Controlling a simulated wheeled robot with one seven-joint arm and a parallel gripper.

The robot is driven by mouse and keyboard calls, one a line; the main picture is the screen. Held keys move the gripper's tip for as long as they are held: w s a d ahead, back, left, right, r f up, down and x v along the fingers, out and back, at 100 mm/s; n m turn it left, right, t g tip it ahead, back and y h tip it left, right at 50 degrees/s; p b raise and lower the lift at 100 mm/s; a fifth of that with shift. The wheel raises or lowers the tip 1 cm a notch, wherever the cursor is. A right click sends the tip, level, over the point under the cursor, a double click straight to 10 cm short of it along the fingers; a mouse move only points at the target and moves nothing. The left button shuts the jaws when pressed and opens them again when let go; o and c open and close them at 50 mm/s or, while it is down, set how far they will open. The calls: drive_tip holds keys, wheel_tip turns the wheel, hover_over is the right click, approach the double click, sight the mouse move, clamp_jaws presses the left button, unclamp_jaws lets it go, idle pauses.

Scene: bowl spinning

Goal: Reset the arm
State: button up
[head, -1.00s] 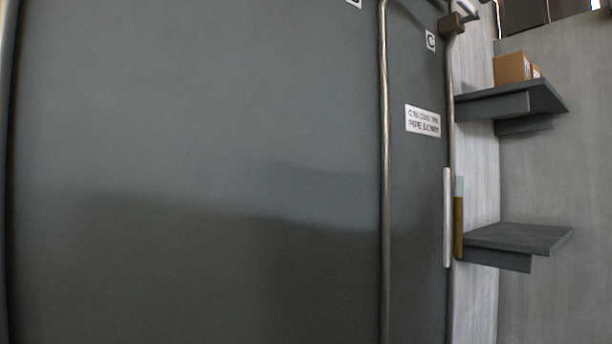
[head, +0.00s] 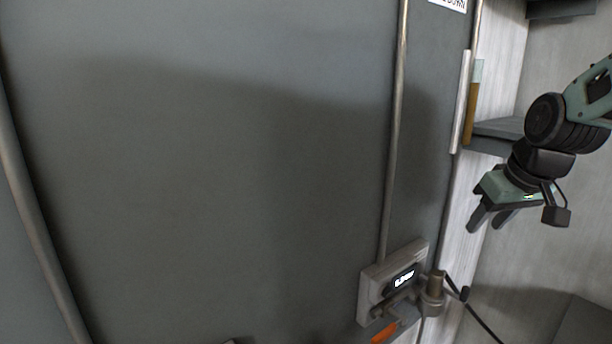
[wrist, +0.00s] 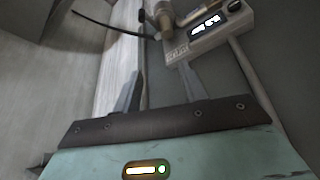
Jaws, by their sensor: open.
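My gripper (head: 490,222) hangs at the right of the head view, open and empty, fingers pointing down. It is in front of the pale wall strip and touches nothing that I can see. In the wrist view my gripper's two fingers (wrist: 162,82) stand apart with nothing between them. My arm comes in from the right edge of the head view.
A large grey door panel (head: 220,170) fills the left and middle. A lock box (head: 393,282) with a lit display and a cylindrical fitting (head: 433,292) sit low right, also in the wrist view (wrist: 212,30). A grey shelf (head: 495,130) is behind my arm.

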drive_tip(key=s+f+m+g, duration=0.2)
drive_tip(key=s+f, duration=0.9)
drive_tip(key=s, duration=0.3)
drive_tip(key=s+a+f+n+g+b, duration=0.1)
drive_tip(key=s+a+f+n+b, duration=0.1)
drive_tip(key=s+a, duration=0.4)
drive_tip(key=s+a+f+n+g+b, duration=0.2)
drive_tip(key=s+a+n+b, duration=0.3)
drive_tip(key=a, duration=0.7)
drive_tip(key=shift+s+a+f+n, duration=0.4)
drive_tip(key=shift+s+f, duration=0.1)
drive_tip(key=shift+s, duration=0.45)
